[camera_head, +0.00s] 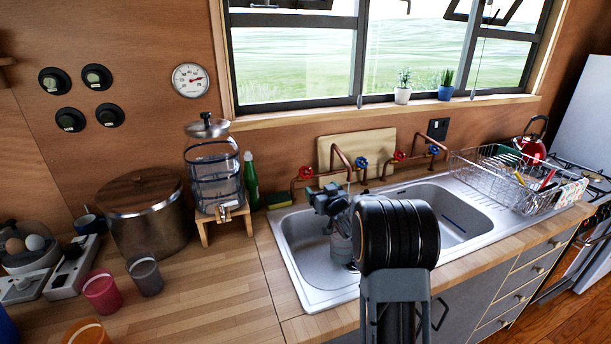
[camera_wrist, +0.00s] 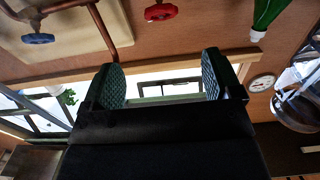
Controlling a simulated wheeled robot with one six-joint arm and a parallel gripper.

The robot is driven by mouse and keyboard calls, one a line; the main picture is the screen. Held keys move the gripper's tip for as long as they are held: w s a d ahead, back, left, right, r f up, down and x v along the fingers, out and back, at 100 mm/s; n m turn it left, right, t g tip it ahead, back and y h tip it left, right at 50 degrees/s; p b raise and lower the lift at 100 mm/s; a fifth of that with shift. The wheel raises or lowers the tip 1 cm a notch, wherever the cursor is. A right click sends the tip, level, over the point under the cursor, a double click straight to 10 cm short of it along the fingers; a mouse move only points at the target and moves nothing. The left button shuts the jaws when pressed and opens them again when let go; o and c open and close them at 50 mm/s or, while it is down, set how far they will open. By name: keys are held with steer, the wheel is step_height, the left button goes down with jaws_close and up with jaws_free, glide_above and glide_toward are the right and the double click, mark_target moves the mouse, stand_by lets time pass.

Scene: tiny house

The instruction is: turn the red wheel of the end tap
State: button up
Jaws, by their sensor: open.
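Copper taps stand on the wall behind the sink. The red wheel (camera_head: 306,172) of the tap at the left end is left of a blue wheel (camera_head: 361,162). Another red wheel (camera_head: 399,156) and blue wheel (camera_head: 434,150) are farther right. My gripper (camera_head: 327,198) is over the left basin, right of and in front of the left red wheel, apart from it. In the wrist view, my gripper (camera_wrist: 162,80) has its padded fingers wide apart with nothing between them. That view looks upside down; the red wheel (camera_wrist: 160,11) is at its top edge, beyond the fingers, and a blue wheel (camera_wrist: 38,38) is upper left.
A green bottle (camera_head: 251,180), a sponge (camera_head: 278,200) and a glass dispenser (camera_head: 213,178) on a wooden stand are left of the taps. A cutting board (camera_head: 356,146) leans behind them. A dish rack (camera_head: 510,180) is at right. My arm covers part of the sink (camera_head: 300,243).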

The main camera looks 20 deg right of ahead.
mark_target(307, 173)
steer(key=w+p, duration=0.3)
steer(key=w, duration=1.1)
steer(key=shift+w+f, duration=0.1)
steer(key=shift+f, duration=0.05)
steer(key=c, duration=0.9)
steer(key=shift+f, duration=0.1)
